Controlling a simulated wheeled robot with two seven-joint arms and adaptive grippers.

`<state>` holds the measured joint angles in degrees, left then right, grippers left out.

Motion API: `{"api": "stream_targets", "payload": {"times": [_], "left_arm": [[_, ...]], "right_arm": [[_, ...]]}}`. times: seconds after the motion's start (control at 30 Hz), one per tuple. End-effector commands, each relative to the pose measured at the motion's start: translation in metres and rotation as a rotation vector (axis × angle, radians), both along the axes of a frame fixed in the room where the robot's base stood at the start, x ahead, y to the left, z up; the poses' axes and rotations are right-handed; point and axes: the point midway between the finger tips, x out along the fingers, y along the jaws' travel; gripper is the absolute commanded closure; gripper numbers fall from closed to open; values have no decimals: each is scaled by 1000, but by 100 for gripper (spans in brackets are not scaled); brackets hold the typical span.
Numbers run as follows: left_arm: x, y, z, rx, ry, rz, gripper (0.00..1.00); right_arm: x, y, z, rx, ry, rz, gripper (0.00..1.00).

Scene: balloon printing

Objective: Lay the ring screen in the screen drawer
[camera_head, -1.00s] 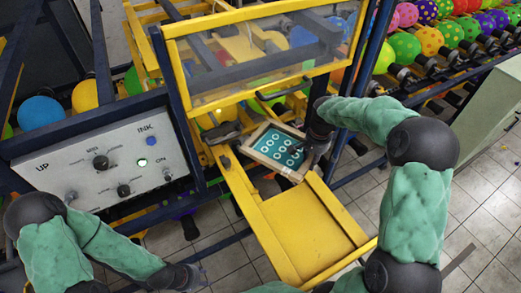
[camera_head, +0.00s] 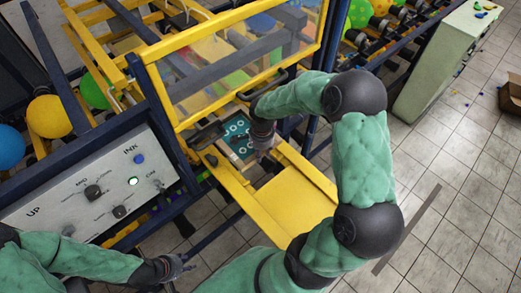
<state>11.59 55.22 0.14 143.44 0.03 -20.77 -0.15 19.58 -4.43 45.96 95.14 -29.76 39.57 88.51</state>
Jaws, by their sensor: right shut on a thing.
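The ring screen (camera_head: 237,136) is a teal panel with white rings. It is at the far end of the yellow screen drawer (camera_head: 294,199), close below the yellow-framed clear guard. My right gripper (camera_head: 262,146) is shut on its right side and hides part of it. I cannot tell whether the screen rests on the drawer or is held just above it. My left gripper (camera_head: 181,267) is low at the left, below the control panel and away from the screen; its finger opening is too small to tell.
The grey control panel (camera_head: 95,190) with knobs and a lit green button stands at the left. The clear guard (camera_head: 235,60) rises behind the screen. A pale green cabinet (camera_head: 435,75) and a cardboard box (camera_head: 511,97) stand at the right. The tiled floor there is open.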

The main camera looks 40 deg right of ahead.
Motion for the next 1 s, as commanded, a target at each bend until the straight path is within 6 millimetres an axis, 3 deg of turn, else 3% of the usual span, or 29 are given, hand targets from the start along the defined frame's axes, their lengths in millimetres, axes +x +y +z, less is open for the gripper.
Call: {"api": "stream_targets", "payload": {"times": [0.17, 0.67, 1.0], "left_arm": [[0, 0, -6, 0, 0, 0, 60], [0, 0, -27, 0, 0, 0, 60], [0, 0, -53, 0, 0, 0, 60]], "right_arm": [[5, 0, -7, -4, -10, 5, 100], [2, 0, -51, -2, -3, 3, 100], [2, 0, -77, -2, -3, 3, 100]]}}
